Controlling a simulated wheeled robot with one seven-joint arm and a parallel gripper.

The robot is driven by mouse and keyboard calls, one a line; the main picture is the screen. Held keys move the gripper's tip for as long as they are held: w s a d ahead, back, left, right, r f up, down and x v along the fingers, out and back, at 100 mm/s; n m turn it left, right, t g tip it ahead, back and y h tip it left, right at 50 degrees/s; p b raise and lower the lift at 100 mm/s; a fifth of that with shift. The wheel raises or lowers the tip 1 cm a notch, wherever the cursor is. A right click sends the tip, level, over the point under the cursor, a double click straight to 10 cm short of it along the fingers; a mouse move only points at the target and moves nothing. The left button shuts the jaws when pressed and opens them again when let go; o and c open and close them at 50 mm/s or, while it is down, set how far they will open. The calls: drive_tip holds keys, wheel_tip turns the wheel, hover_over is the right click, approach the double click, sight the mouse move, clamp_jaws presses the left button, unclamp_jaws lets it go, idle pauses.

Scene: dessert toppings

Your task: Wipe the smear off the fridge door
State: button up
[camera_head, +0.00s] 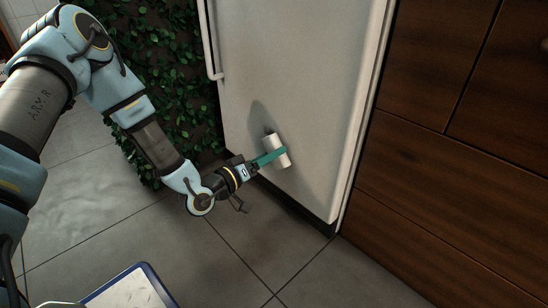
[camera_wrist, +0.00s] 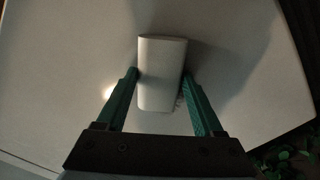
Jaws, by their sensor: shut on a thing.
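The white fridge door (camera_head: 290,60) stands upright in the middle of the head view and fills most of the wrist view (camera_wrist: 60,60). My gripper (camera_head: 272,156) is low at the door, its teal fingers shut on a white, rounded thing (camera_head: 281,158), perhaps a sponge or roll. In the wrist view this thing (camera_wrist: 162,75) lies between the fingertips, against or very close to the door. Any part behind the held thing is hidden.
A door handle (camera_head: 213,55) runs along the fridge's left edge. A leafy green wall (camera_head: 165,60) stands left of the fridge, and brown wooden cabinets (camera_head: 450,150) stand right. The grey tiled floor (camera_head: 230,260) is clear in front.

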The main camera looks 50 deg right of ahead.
sight(267, 142)
drive_tip(key=shift+w+d+r+p, duration=0.1)
drive_tip(key=shift+w+r+p, duration=0.35)
drive_tip(key=shift+w, duration=0.65)
drive_tip(key=shift+w+d+r+p, duration=0.1)
drive_tip(key=shift+w+r+p, duration=0.35)
drive_tip(key=shift+w, duration=0.7)
drive_tip(key=shift+w+r+p, duration=0.35)
drive_tip(key=shift+w+r, duration=0.15)
drive_tip(key=shift+w, duration=0.6)
drive_tip(key=shift+s+p, duration=0.5)
drive_tip(key=shift+s, duration=1.75)
drive_tip(key=shift+s+a+p, duration=0.15)
drive_tip(key=shift+s+p, duration=0.25)
drive_tip(key=shift+s, duration=1.15)
drive_tip(key=shift+s+a+p, duration=0.15)
drive_tip(key=shift+s+p, duration=0.2)
drive_tip(key=shift+s, duration=1.2)
drive_tip(key=shift+d, duration=0.1)
drive_tip(key=shift+w, duration=0.15)
drive_tip(key=shift+w+f, duration=0.1)
drive_tip(key=shift+w, duration=2.85)
drive_tip(key=shift+w+d, duration=0.2)
drive_tip(key=shift+w, duration=1)
drive_tip(key=shift+w+d, duration=0.15)
drive_tip(key=shift+w, duration=1)
